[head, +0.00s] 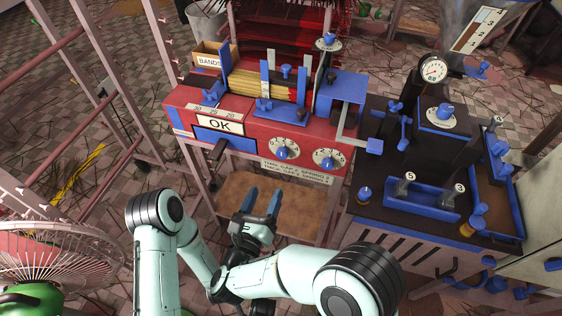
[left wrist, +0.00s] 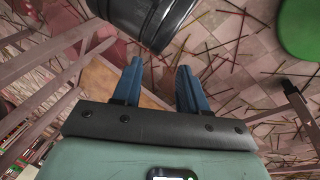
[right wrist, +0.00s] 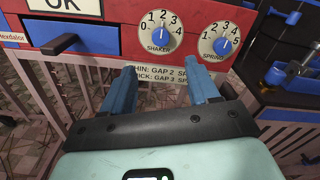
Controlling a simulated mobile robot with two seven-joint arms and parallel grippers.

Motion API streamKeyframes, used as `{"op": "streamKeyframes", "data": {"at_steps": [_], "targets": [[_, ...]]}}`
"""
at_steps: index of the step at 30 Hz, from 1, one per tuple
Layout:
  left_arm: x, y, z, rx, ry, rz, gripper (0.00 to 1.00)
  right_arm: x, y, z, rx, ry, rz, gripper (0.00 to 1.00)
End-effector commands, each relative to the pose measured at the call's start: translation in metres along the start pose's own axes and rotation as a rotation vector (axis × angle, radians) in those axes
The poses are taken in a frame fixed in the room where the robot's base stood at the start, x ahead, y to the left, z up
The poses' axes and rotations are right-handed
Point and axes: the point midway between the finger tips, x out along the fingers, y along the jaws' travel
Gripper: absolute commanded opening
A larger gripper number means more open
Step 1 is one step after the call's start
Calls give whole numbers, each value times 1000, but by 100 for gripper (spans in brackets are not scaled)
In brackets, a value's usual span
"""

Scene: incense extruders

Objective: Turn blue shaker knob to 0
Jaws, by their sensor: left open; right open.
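The blue shaker knob (head: 284,152) sits on a pale numbered dial on the front of the red machine. In the right wrist view the knob (right wrist: 160,36) shows above the fingers, with the label SHAKER below it and numbers 0 to 4 around it. It seems to point upward, near 2; the exact setting is hard to read. My right gripper (head: 262,203) is open and empty, below and in front of the dial, apart from it; its blue fingers (right wrist: 160,88) point toward the panel. My left gripper (left wrist: 153,85) is open and empty in its wrist view, above the floor.
A second blue knob, marked SPRING (right wrist: 221,44), is just right of the shaker knob. A dark handle (right wrist: 60,44) sticks out at left under the OK panel (head: 219,125). A dark bench (head: 400,222) with blue fittings stands at right. A fan (head: 60,255) is at lower left.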

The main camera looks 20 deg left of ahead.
Motion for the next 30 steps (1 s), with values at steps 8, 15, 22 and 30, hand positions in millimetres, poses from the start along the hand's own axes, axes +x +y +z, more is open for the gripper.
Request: {"op": "streamKeyframes", "data": {"at_steps": [8, 15, 22, 30], "targets": [[1, 0, -3, 0, 8, 0, 43, 40, -2, 2, 12, -3, -9, 60], [5, -2, -7, -1, 20, -1, 43, 91, -1, 2, 9, -4, -7, 60], [7, -2, -10, -2, 30, -2, 43, 123, -1, 1, 7, -2, -5, 60], [7, -3, -12, -2, 34, -2, 43, 132, -1, 2, 6, -3, -3, 60]]}}
